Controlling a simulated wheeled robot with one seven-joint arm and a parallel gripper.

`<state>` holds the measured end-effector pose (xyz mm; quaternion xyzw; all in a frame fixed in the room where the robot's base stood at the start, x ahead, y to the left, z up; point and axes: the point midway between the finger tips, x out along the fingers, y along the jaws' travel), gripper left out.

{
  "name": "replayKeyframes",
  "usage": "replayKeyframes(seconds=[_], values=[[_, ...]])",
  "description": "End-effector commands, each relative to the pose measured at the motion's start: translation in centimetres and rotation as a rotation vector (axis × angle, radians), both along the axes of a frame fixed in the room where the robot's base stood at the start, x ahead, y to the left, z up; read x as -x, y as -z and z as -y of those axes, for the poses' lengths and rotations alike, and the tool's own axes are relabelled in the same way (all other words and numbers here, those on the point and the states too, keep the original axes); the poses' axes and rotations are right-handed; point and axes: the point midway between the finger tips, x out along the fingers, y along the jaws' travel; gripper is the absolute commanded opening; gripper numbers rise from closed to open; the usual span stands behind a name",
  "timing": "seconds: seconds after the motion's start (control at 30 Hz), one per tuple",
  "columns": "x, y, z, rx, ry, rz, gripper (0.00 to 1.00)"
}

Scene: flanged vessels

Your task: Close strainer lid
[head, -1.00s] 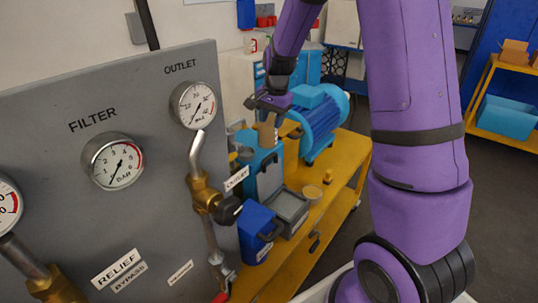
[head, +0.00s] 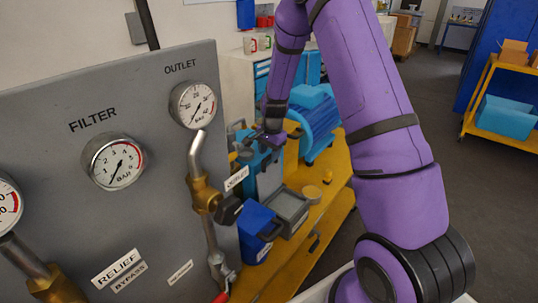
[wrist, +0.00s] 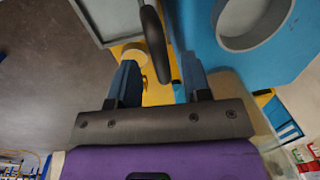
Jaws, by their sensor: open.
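The blue strainer housing (head: 270,178) stands on the yellow cart, partly behind my arm. In the wrist view, a blue surface (wrist: 290,55) with a round, grey-rimmed opening lies at the upper right. A dark curved bar, perhaps the lid handle (wrist: 153,40), runs down between my finger lines from the top. I cannot make out the lid's outline or angle. My gripper (wrist: 160,78) is open, with its fingers on either side of the bar's lower end; contact cannot be told. In the head view my gripper (head: 270,140) is at the top of the housing.
A grey tray (head: 291,208), a blue container (head: 256,230) and a small tan round item (head: 312,193) are on the cart (head: 335,180). A blue motor (head: 318,122) stands behind. The grey gauge panel (head: 60,110) fills the left.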

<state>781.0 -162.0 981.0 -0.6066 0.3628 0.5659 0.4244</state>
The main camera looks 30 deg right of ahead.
Motion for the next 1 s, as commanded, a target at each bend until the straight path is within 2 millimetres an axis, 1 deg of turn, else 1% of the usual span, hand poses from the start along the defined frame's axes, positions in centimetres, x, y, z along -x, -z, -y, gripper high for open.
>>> replayKeyframes(seconds=[0.03,0.17,0.47,0.5,0.57,0.6,0.67,1.0], values=[[-0.04,0.48,0.00,0.000,0.000,0.000,0.44],[-0.11,1.14,-0.02,0.000,0.000,0.000,0.44],[-0.13,1.27,-0.06,0.001,-0.001,0.001,0.44],[-0.13,1.27,-0.06,0.001,-0.001,0.001,0.35],[-0.13,1.27,-0.06,0.001,-0.001,0.001,0.21],[-0.13,1.26,-0.05,0.001,-0.001,0.001,0.12],[-0.13,1.26,-0.05,0.001,-0.001,0.001,0.00],[-0.29,1.22,-0.11,-0.006,-0.001,0.016,0.00]])
